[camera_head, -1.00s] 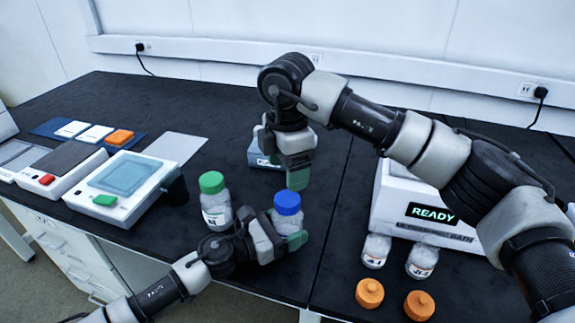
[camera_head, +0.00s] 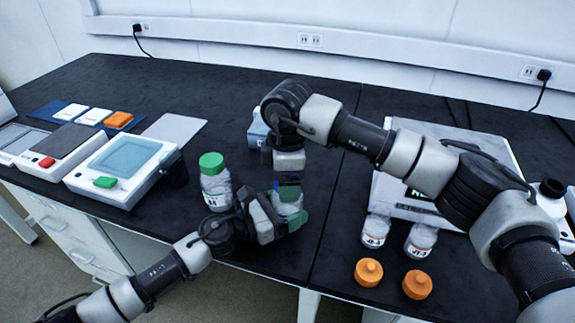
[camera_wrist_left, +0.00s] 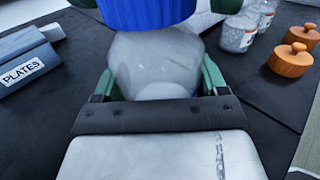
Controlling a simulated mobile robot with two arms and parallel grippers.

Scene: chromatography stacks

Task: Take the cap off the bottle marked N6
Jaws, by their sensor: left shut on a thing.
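A clear bottle with a blue cap (camera_head: 289,194) stands on the black bench at centre; no marking on it can be read here. My left gripper (camera_head: 284,212) is shut around its body, and the left wrist view shows green pads on both sides of the clear bottle (camera_wrist_left: 155,65). My right gripper (camera_head: 289,180) is over the bottle from above, with its fingers around the cap. In the left wrist view green fingertips flank the blue cap (camera_wrist_left: 147,12); whether they press on it is unclear. The right gripper hides much of the cap in the head view.
A green-capped bottle (camera_head: 215,182) stands close left of my left gripper. Two uncapped bottles (camera_head: 376,231) (camera_head: 421,240) and two orange caps (camera_head: 369,271) (camera_head: 417,284) are at right, before a white device (camera_head: 397,204). A PLATES box (camera_wrist_left: 30,62) is behind. Balances (camera_head: 120,165) stand at left.

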